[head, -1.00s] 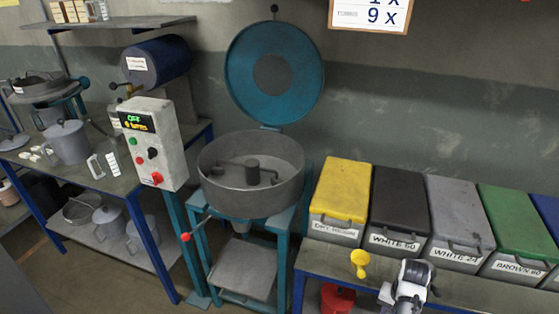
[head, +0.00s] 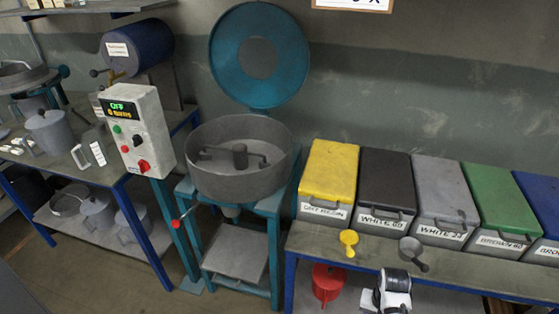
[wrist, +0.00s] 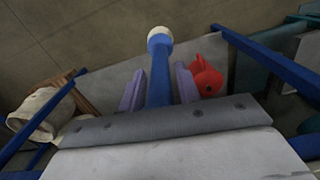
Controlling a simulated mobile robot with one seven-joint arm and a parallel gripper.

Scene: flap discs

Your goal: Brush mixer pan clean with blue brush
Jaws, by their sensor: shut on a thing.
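The mixer pan (head: 215,178) is a round grey drum with a mixing arm inside, standing on a teal frame. Its teal lid (head: 285,40) stands open behind it. The pan floor is only partly visible, and I cannot tell how dirty it is. My gripper (wrist: 160,75) is shut on the blue brush (wrist: 160,58), seen as a blue handle with a cream end. Its bristles cannot be made out. In the head view my white and black wrist (head: 395,288) is low at the front of the right bench, right of and apart from the pan; the brush is not discernible there.
The right bench holds a yellow bin (head: 330,172) and several other lidded bins. A yellow scoop (head: 348,238) and grey scoop (head: 409,249) lie before them. A red container (head: 327,282) is under the bench. A control box (head: 137,130) stands left of the pan.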

